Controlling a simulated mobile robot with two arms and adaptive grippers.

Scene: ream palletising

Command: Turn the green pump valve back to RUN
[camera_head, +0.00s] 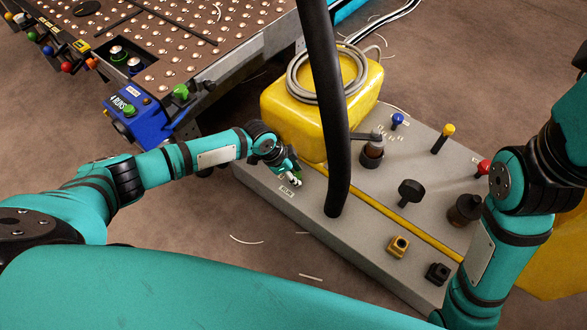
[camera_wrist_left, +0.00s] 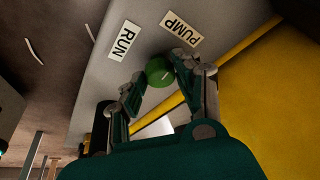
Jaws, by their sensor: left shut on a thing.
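The green pump valve (camera_wrist_left: 158,72) is a round green knob with a pale line on its top, seen in the left wrist view. A white PUMP label (camera_wrist_left: 181,29) lies beyond it and a white RUN label (camera_wrist_left: 123,41) lies to its left. My left gripper (camera_wrist_left: 154,80) is shut on the valve, with a finger on either side. In the head view my left gripper (camera_head: 292,178) is at the left part of the grey plinth (camera_head: 325,245) and largely hides the valve. My right arm is at the right, but its gripper is out of the picture.
A yellow tank (camera_head: 295,120) with a coiled grey hose stands close behind my left gripper. A black post (camera_head: 325,100) rises just right of it. Blue, yellow and red knobs and black fittings stand further right. A blue box (camera_head: 150,115) hangs on the ball table.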

